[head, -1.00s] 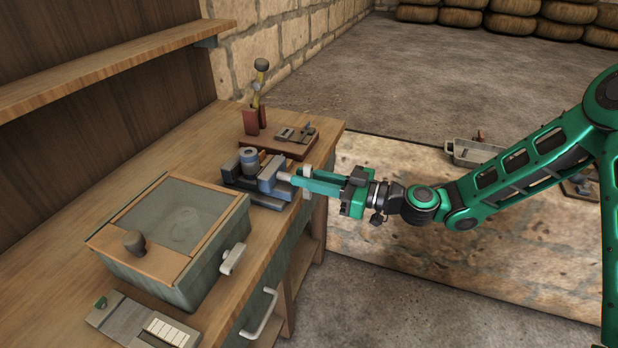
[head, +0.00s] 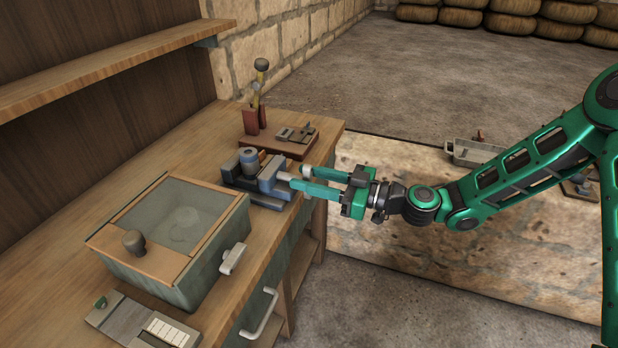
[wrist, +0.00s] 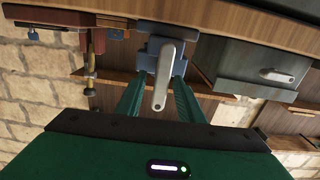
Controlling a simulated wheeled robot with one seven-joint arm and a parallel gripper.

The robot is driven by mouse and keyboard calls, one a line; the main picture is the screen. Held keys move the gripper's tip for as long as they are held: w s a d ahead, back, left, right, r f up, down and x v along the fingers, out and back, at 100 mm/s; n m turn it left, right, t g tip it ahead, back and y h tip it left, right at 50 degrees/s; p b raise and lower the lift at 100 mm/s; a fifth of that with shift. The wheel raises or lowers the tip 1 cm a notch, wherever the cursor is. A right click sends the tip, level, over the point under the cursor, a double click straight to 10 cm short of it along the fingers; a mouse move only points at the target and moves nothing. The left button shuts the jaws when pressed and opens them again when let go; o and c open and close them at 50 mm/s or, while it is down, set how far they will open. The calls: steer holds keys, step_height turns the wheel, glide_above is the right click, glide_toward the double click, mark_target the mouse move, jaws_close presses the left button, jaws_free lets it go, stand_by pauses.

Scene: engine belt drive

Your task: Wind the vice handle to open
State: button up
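The vice (head: 268,180) is a blue-grey block with a round blue-banded piece (head: 249,160) on it, on the bench near its right edge. Its light grey handle (wrist: 160,80) is a flat bar on the front of the vice, nearly upright in the wrist view. My gripper (head: 302,182) reaches the vice front from the right. Its two green fingers are apart, one on each side of the handle bar, with gaps visible in the wrist view (wrist: 160,88). The fingers partly hide the handle in the head view.
A lidded box (head: 180,230) with a knob stands on the bench in front of the vice. A reddish-brown board (head: 275,145) with small parts lies behind it. A shelf (head: 100,75) hangs at left.

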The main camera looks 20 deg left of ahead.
steer(key=d, duration=1)
steer(key=shift+s+d, duration=0.2)
steer(key=shift+d, duration=0.1)
